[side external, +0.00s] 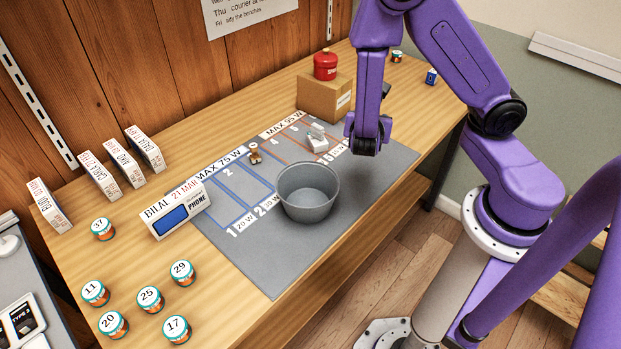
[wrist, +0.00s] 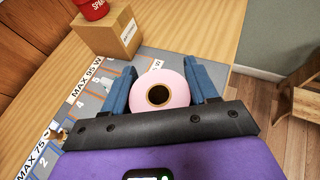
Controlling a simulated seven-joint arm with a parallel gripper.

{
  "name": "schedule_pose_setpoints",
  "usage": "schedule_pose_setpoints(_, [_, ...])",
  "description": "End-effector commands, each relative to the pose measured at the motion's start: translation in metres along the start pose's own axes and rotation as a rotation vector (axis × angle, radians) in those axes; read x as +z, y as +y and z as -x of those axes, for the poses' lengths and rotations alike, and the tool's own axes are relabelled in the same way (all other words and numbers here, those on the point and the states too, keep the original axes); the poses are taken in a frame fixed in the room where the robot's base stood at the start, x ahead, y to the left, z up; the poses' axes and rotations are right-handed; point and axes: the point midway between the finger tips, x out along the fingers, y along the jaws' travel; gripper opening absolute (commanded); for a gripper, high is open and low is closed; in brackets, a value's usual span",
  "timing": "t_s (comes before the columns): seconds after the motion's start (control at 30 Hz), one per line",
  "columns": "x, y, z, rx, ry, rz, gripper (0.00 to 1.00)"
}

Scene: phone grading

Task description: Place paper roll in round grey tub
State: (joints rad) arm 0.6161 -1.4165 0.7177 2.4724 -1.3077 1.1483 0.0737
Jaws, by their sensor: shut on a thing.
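The paper roll (wrist: 160,77) is pink with a dark round hole in its face. In the wrist view it sits between the two blue fingers of my gripper (wrist: 158,94), which is shut on it. In the side external view the end of my arm (side external: 366,146) is over the right part of the grey mat, and I cannot make out the roll there. The round grey tub (side external: 309,213) stands upright on the mat, to the left of and nearer than my gripper. Its visible inside looks empty. The tub is not seen in the wrist view.
The mat (side external: 268,252) has numbered lanes. A small white item (side external: 317,138) and a small brown item (side external: 255,156) lie on it. A cardboard box (side external: 324,98) with a red container (side external: 325,65) stands behind.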

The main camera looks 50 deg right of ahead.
Motion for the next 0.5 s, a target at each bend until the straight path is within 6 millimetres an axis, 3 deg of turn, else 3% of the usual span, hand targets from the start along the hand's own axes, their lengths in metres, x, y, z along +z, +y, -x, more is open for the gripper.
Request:
schedule_pose_setpoints(0.2, [-0.003,0.025,0.049,0.242,0.008,0.109,0.27])
schedule_pose_setpoints(0.5, [-0.008,0.039,0.12,0.56,0.005,0.254,0.27])
